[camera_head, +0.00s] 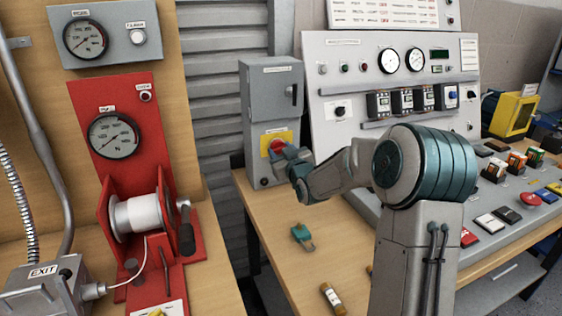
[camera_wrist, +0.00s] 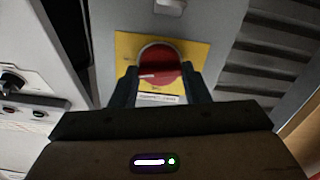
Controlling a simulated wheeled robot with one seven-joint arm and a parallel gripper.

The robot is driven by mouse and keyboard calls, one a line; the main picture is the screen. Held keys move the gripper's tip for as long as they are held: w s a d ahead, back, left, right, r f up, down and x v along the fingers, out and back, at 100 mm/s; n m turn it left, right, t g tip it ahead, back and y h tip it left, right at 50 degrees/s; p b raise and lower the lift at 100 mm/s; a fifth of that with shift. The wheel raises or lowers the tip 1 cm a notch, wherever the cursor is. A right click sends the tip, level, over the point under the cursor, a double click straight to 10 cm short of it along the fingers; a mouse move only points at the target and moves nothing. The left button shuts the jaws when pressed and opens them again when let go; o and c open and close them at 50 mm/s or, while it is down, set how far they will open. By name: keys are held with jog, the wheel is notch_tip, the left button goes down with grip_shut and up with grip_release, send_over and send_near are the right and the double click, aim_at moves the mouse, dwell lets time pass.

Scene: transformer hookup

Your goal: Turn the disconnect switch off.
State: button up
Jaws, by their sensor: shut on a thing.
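The disconnect switch is a red rotary knob (camera_wrist: 158,66) on a yellow plate (camera_wrist: 192,48), on the front of a grey box (camera_head: 271,103). In the head view the knob (camera_head: 277,144) shows just beyond my gripper (camera_head: 288,156). In the wrist view my gripper (camera_wrist: 160,90) has one dark finger on each side of the knob and is shut on it. A pale mark on the knob lies nearly level, tilted slightly.
A grey control panel (camera_head: 335,140) with gauges stands right of the box. A teal padlock (camera_head: 302,236) and a fuse-like cylinder (camera_head: 332,298) lie on the wooden bench (camera_head: 275,225). A red winch stand (camera_head: 118,100) is at left.

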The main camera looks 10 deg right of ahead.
jog(key=n+b, duration=0.2)
jog(key=b, duration=0.1)
jog(key=n+b, duration=0.1)
jog(key=b, duration=0.2)
jog(key=shift+f+n, duration=0.4)
jog(key=n+b, duration=0.4)
jog(key=b, duration=0.2)
jog(key=shift+a+n, duration=0.1)
jog(key=shift+n, duration=0.2)
jog(key=n+b, duration=0.4)
jog(key=shift+r, duration=0.1)
jog(key=shift+r+n+b, duration=0.15)
jog(key=shift+n+b, duration=1)
jog(key=shift+n, duration=0.35)
jog(key=o, duration=1)
